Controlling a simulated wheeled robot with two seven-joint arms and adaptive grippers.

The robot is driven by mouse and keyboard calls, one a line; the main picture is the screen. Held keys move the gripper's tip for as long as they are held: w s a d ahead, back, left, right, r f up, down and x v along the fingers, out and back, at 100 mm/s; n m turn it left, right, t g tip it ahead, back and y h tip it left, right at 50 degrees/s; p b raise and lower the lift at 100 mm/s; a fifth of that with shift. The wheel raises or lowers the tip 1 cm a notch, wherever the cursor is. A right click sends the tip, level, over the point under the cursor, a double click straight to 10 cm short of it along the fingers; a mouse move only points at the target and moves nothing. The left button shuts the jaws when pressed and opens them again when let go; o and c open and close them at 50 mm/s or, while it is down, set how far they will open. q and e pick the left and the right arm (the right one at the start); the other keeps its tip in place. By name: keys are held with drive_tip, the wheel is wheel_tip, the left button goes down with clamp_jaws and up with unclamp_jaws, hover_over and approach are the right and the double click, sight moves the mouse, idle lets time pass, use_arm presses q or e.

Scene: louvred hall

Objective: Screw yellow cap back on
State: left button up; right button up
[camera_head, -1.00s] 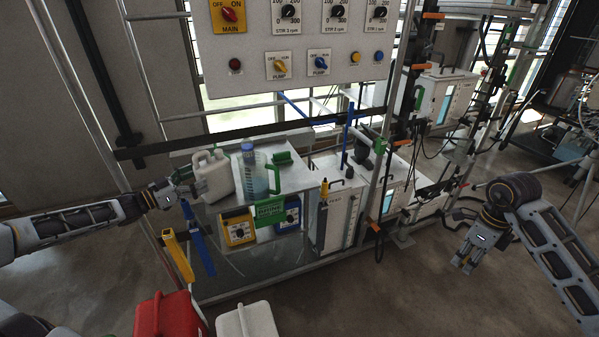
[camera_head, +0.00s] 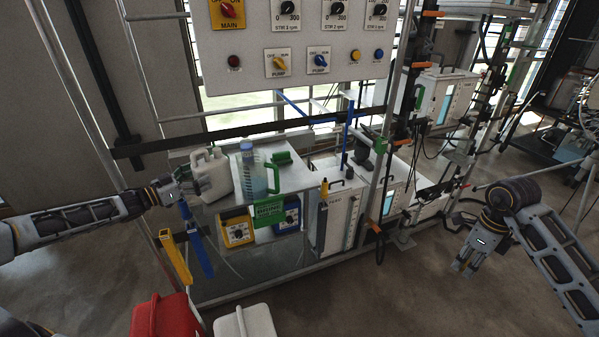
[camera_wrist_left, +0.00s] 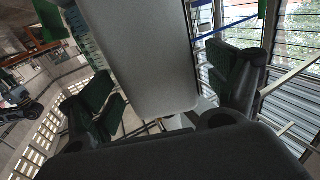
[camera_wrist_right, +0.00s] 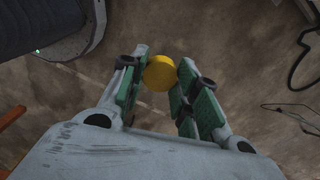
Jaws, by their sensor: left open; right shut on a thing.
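The yellow cap (camera_wrist_right: 160,73) sits between the fingertips of my right gripper (camera_wrist_right: 161,85), which is shut on it. In the head view my right gripper (camera_head: 466,262) hangs over bare floor, far right of the shelf; the cap cannot be made out there. A white jug (camera_head: 213,176) stands upright on the shelf, next to a clear measuring jug (camera_head: 250,174) with a green handle. My left gripper (camera_head: 186,186) is open at the white jug's left side. In the left wrist view a large pale body, apparently the white jug (camera_wrist_left: 140,60), lies between the open fingers (camera_wrist_left: 170,100).
The metal shelf (camera_head: 300,184) also carries a green object (camera_head: 282,158) at the back. Yellow and blue pump boxes (camera_head: 238,232) stand below it. A control panel (camera_head: 300,45) hangs above. Red (camera_head: 160,316) and white (camera_head: 246,322) containers are in front. Floor between shelf and right arm is clear.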

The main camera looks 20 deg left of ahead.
sight(206, 161)
use_arm(q)
drive_tip(key=shift+b+x, duration=1.75)
drive_tip(key=shift+b, duration=0.6)
use_arm(e)
drive_tip(key=shift+f, duration=2.45)
use_arm(q)
drive_tip(key=c, duration=1.7)
drive_tip(key=shift+r, duration=0.2)
use_arm(e)
drive_tip(key=shift+r, duration=0.15)
